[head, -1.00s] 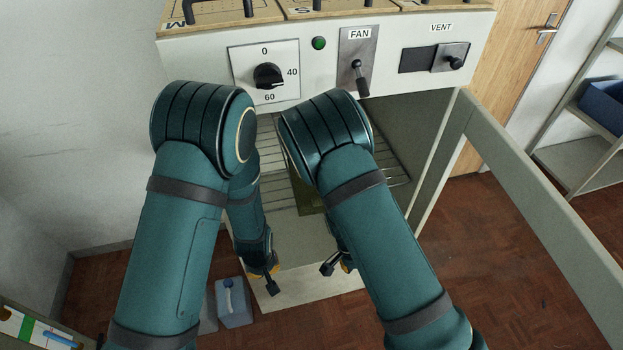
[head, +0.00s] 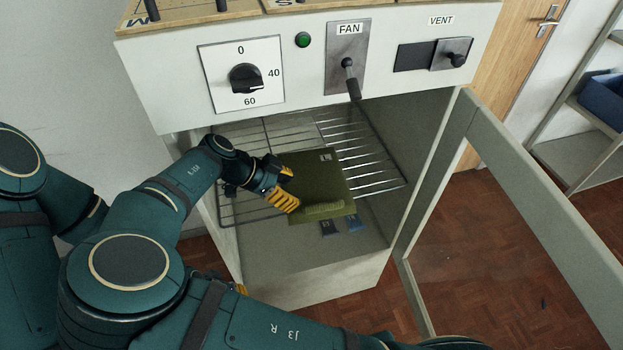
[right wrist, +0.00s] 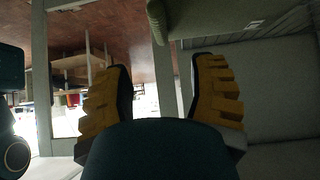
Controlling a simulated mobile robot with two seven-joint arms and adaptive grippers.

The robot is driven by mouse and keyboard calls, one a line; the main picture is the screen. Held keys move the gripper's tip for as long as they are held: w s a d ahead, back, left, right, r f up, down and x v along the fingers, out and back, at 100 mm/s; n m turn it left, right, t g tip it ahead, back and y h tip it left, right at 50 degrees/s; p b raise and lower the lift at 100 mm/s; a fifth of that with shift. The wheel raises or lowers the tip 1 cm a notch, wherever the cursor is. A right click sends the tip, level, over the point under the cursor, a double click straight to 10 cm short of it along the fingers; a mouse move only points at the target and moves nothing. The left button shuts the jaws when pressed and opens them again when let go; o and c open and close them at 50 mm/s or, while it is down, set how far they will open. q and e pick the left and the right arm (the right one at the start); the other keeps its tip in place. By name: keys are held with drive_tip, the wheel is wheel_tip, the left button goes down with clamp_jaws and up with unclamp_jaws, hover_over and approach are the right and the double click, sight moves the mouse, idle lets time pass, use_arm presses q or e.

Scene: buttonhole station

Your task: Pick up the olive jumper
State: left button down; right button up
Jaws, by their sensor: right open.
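The olive jumper (head: 320,180) lies folded and flat on the wire rack inside the open cabinet, with a small pale label at its back and a ribbed band along its front. Its front part reaches past the rack's front edge. My right gripper (head: 288,187) is open at the jumper's left edge, its yellow fingers overlapping that edge in the head view. In the right wrist view, the fingers (right wrist: 162,98) are wide apart with nothing between them, and the jumper's olive edge (right wrist: 215,14) shows beyond them. A yellow bit (head: 240,288), possibly my left gripper, peeks out behind my right arm.
The wire rack (head: 375,165) sits under a panel with a dial (head: 245,78), a FAN lever (head: 350,80) and a VENT slider (head: 455,58). Two dark blue pieces (head: 342,225) show below the jumper. The cabinet door (head: 540,190) stands open at the right.

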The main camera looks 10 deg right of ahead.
sight(322, 205)
drive_tip(key=x, duration=0.3)
drive_tip(key=shift+d+f, duration=0.2)
drive_tip(key=shift+f, duration=0.1)
drive_tip(key=shift+s+d+f+b, duration=0.15)
drive_tip(key=shift+d+f+b, duration=0.2)
drive_tip(key=shift+d, duration=0.05)
drive_tip(key=b+x, duration=0.1)
drive_tip(key=x, duration=0.5)
drive_tip(key=shift+d+f, duration=0.1)
drive_tip(key=shift+c, duration=0.5)
clamp_jaws()
